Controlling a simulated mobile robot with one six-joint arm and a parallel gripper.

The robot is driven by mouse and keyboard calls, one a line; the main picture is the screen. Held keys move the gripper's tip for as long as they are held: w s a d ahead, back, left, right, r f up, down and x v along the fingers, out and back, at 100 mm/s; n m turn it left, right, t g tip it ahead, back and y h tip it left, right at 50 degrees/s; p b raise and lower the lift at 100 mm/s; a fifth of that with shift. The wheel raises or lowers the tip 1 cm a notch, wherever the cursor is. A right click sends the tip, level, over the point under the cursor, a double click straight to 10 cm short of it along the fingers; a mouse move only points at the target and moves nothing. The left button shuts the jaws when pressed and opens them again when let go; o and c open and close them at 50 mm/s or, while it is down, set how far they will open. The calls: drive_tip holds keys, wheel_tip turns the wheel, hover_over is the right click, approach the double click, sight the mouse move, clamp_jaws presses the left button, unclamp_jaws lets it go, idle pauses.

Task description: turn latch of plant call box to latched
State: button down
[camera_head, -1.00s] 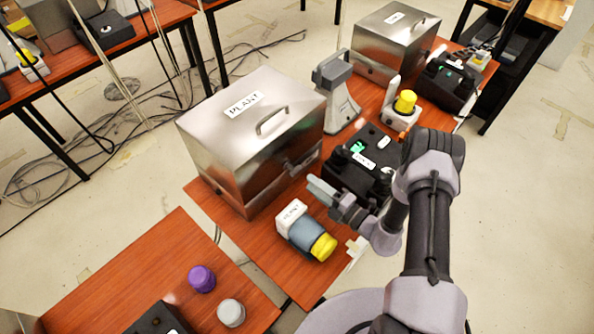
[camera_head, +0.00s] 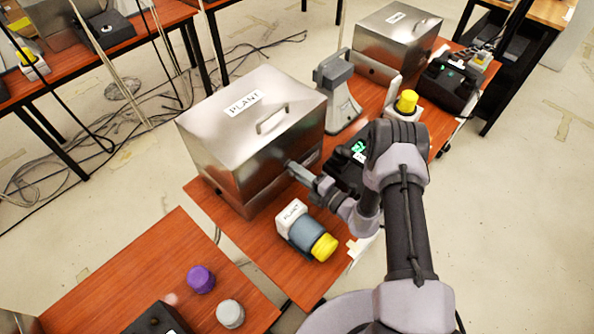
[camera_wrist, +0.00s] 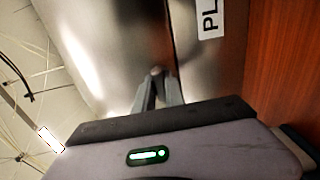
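The plant call box (camera_head: 240,125) is a shiny steel box with a "PLANT" label and a lid handle, standing closed on the red-brown table. It fills much of the wrist view (camera_wrist: 110,60), with part of its label at the top right. My gripper (camera_head: 292,168) reaches the front face of the box, just below the lid seam. In the wrist view, its two fingertips (camera_wrist: 159,80) converge at a small round knob, apparently the latch (camera_wrist: 156,71). Whether they grip it or only stand beside it cannot be told. The latch's turn angle is mostly hidden.
A grey handset stand (camera_head: 338,90), a black phone partly behind my arm, and a second steel box (camera_head: 398,45) stand to the right. Purple (camera_head: 201,279) and grey (camera_head: 230,313) knobs are at lower left.

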idle(0.3)
drive_tip(key=n+b, duration=0.1)
drive_tip(key=n, duration=0.3)
drive_tip(key=shift+f+b, duration=0.1)
drive_tip(key=shift+b, duration=0.25)
drive_tip(key=n+b, duration=0.1)
drive_tip(key=n, duration=0.3)
drive_tip(key=shift+n+b, duration=0.3)
drive_tip(key=shift+b, duration=0.05)
drive_tip(key=n+b, duration=0.2)
drive_tip(key=n, duration=0.3)
drive_tip(key=shift+n+b, duration=0.95)
drive_tip(key=shift+n, duration=1.05)
drive_tip(key=c, duration=1.4)
unclamp_jaws()
